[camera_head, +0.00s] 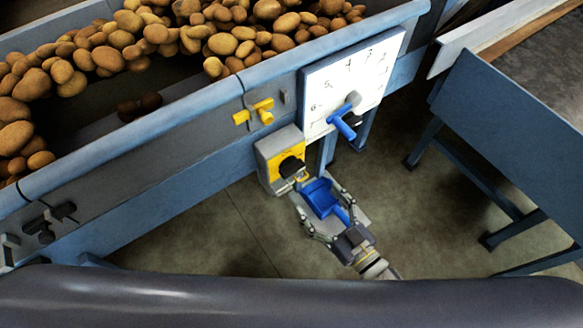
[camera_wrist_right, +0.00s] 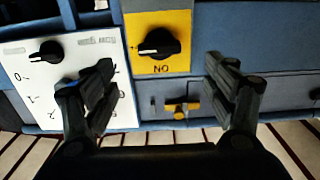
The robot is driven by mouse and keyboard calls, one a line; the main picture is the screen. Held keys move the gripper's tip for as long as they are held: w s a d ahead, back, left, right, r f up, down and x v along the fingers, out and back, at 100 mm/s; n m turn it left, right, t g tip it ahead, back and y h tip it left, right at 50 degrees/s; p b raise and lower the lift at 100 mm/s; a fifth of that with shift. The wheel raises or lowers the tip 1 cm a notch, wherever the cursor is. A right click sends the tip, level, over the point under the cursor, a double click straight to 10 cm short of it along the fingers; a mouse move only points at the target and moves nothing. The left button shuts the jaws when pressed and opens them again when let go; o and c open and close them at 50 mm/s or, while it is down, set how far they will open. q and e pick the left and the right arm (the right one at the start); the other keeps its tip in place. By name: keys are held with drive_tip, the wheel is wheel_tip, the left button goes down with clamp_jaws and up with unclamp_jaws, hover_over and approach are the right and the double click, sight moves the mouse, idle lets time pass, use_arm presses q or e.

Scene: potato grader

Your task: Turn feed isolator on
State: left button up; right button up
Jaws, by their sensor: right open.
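The feed isolator is a yellow-faced box (camera_head: 267,153) on the side of the blue grader, with a black rotary knob (camera_head: 291,167). In the right wrist view the yellow plate (camera_wrist_right: 180,22) appears upside down with ON lettering beside the black knob (camera_wrist_right: 158,43). A pale mark shows on the knob's left part; I cannot tell its exact setting. My right gripper (camera_head: 315,188) is open, just in front of the box. In the wrist view its fingers (camera_wrist_right: 158,66) stand apart on either side of the knob, with no clear contact. My left gripper is not in view.
A white numbered plate (camera_head: 378,71) with a blue lever (camera_head: 342,124) is beside the isolator. A yellow T-shaped handle (camera_head: 254,112) sits above it. Open floor (camera_head: 424,215) lies right.

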sight(295, 172)
drive_tip(key=p+x, duration=0.1)
drive_tip(key=x, duration=0.7)
drive_tip(key=shift+w+a, duration=0.2)
drive_tip(key=shift+w, duration=0.1)
drive_tip(key=shift+x, duration=0.75)
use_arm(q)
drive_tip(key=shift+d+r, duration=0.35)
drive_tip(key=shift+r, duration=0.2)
use_arm(e)
drive_tip(key=shift+c, duration=0.5)
drive_tip(key=c, duration=1)
